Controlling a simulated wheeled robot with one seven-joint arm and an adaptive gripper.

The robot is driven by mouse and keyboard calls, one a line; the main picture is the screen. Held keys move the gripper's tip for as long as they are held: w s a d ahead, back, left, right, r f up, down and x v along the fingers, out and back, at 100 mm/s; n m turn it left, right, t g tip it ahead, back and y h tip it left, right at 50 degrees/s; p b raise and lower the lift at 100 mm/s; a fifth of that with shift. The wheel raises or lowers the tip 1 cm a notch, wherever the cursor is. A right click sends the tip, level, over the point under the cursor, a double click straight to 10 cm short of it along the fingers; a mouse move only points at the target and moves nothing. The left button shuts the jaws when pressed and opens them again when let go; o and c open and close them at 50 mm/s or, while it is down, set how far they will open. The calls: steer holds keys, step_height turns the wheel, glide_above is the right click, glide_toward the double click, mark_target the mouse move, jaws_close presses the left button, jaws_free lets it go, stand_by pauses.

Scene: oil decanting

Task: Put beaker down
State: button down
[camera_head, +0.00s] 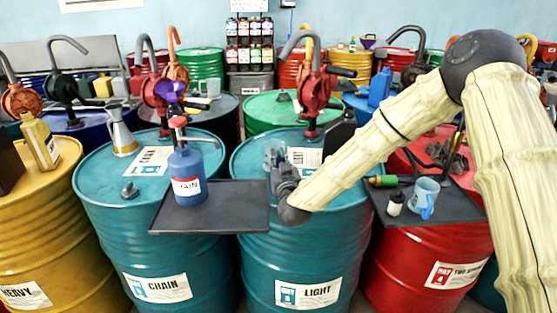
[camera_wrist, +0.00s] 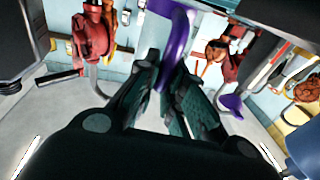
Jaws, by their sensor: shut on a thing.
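My gripper (camera_head: 274,160) is over the teal LIGHT drum (camera_head: 305,235) in the head view, near the right edge of the left black tray (camera_head: 245,200). In the wrist view the fingers of my gripper (camera_wrist: 165,85) are closed around a purple curved strip, which looks like the handle of the beaker (camera_wrist: 178,30). A second beaker, clear with a blue handle (camera_head: 424,195), stands on the right black tray (camera_head: 460,208).
A blue CHAIN bottle (camera_head: 187,178) stands on the left tray, whose right part is bare. A small bottle (camera_head: 395,203) stands beside the blue-handled beaker. A red pump (camera_head: 313,90) rises behind my gripper. A metal can (camera_head: 121,132) stands on the CHAIN drum.

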steer(key=shift+f, duration=0.25)
steer(key=shift+s+f, duration=0.1)
steer(key=shift+f, duration=0.2)
steer(key=shift+f+b, duration=0.1)
steer(key=shift+b, duration=0.2)
